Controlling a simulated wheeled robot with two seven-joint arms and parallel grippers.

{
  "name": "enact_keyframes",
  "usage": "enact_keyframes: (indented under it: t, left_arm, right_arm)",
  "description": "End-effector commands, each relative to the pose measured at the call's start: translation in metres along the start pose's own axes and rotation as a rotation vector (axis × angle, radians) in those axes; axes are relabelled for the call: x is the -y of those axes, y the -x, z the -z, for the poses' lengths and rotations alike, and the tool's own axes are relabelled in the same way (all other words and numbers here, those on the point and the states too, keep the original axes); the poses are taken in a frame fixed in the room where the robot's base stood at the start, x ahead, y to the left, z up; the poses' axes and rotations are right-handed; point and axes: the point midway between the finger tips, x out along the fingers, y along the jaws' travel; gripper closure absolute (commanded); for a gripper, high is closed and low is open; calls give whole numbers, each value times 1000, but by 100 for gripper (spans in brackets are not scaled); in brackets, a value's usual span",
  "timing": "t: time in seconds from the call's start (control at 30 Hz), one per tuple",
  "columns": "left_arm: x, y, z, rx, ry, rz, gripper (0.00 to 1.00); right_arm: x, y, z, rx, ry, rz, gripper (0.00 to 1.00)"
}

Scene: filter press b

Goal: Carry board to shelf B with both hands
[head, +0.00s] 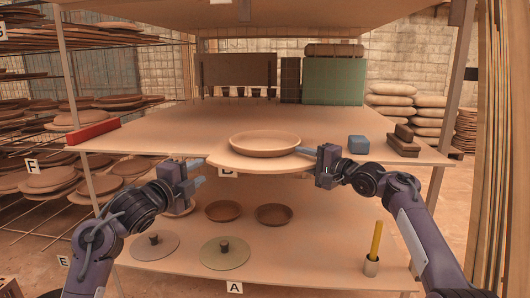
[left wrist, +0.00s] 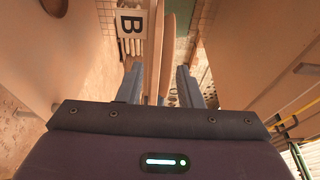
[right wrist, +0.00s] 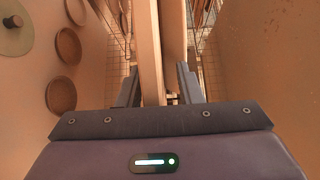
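The pale board (head: 236,163) lies level at the front edge of shelf B (head: 180,132), its front part sticking out past the edge and partly covering the B label. A wide clay dish (head: 265,143) sits on it. My left gripper (head: 196,172) is at the board's left end, its fingers apart on either side of the board edge (left wrist: 154,50). My right gripper (head: 309,163) is at the right end, fingers also apart around the board edge (right wrist: 150,50). Gaps show beside the board in both wrist views. Whether the board's full underside rests on the shelf is hidden.
A blue block (head: 359,145) and dark bricks (head: 403,145) are at shelf B's right, a red bar (head: 93,132) at its left. A green box (head: 334,81) stands behind. Lower shelf A (head: 300,263) carries bowls, discs and a cup with a yellow stick (head: 376,240).

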Motion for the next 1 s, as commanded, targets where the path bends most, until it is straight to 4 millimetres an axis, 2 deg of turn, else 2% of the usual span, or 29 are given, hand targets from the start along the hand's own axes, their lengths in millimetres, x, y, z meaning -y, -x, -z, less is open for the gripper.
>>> enact_keyframes:
  t: [0.27, 0.73, 1.0]
  left_arm:
    - [0, 1, 0, 0, 1, -1, 67]
    - [0, 1, 0, 0, 1, 0, 67]
    - [0, 0, 0, 0, 1, 0, 67]
  right_arm:
    - [-1, 22, 1, -2, 1, 1, 67]
    - [-1, 104, 1, -3, 2, 0, 67]
    - [0, 120, 0, -1, 0, -1, 67]
